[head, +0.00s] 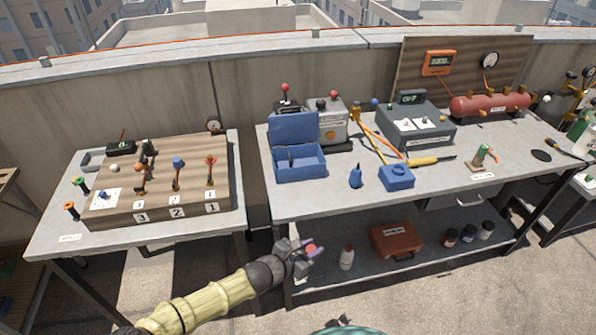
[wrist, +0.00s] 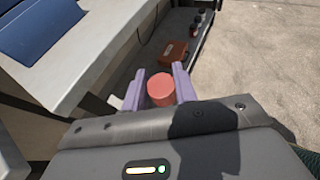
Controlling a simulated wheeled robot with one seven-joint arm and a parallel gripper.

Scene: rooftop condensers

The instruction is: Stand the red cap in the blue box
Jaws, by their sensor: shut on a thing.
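The red cap (wrist: 161,89) is a small round piece held between the two purple fingers of my gripper (wrist: 159,91) in the wrist view. In the head view my gripper (head: 312,250) is shut on the red cap (head: 311,248), in front of the table's front edge and below its top. The blue box (head: 300,165) stands open on the left part of the right-hand table, its lid raised at the back. A dark upright piece shows inside it. My gripper is apart from the box, below it in the picture. Part of the blue box (wrist: 38,24) shows at the wrist view's upper left.
A blue funnel-like piece (head: 355,177) and a blue block (head: 396,177) stand right of the box. A valve board (head: 165,185) fills the left table.

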